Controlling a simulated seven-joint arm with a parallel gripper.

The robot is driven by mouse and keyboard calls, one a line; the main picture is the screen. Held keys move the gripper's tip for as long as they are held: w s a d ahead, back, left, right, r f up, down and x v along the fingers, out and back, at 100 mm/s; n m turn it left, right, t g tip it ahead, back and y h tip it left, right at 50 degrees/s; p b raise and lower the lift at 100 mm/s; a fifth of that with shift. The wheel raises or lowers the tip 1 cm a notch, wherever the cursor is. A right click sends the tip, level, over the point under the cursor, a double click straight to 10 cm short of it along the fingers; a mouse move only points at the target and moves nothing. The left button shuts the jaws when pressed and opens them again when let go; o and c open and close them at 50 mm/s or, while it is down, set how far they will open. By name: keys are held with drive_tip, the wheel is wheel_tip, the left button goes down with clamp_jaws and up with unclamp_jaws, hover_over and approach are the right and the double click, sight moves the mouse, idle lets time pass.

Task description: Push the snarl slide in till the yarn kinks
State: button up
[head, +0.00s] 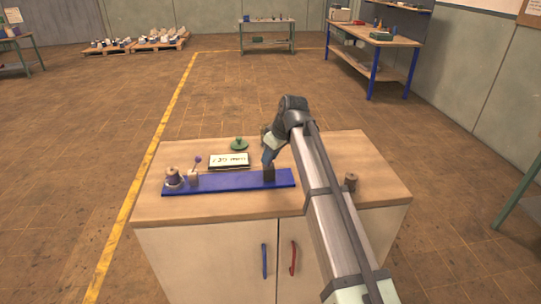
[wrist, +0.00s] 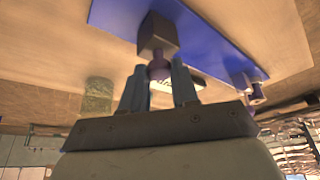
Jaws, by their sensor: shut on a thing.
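A long blue rail (head: 230,183) lies along the front left of the cabinet top. A dark brown block (head: 269,176) stands near its right end; it also shows in the wrist view (wrist: 158,32) with a purple knob (wrist: 158,69) on it. My gripper (head: 268,158) comes down at this block, and in the wrist view its fingers (wrist: 160,82) are shut on the knob. A spool of purple yarn (head: 173,176) stands at the rail's left end, beside a small block with a purple ball on a pin (head: 194,176). Any yarn strand is too small to make out.
A small white sign with dark lettering (head: 229,160) stands behind the rail, with a green round piece (head: 239,144) behind it. A short brown cylinder (head: 351,182) stands to the right of my arm. The cabinet top (head: 370,160) is otherwise bare on the right.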

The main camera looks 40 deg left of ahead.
clamp_jaws()
drive_tip(key=s+a, duration=0.6)
idle(0.3)
drive_tip(key=o, duration=0.6)
unclamp_jaws()
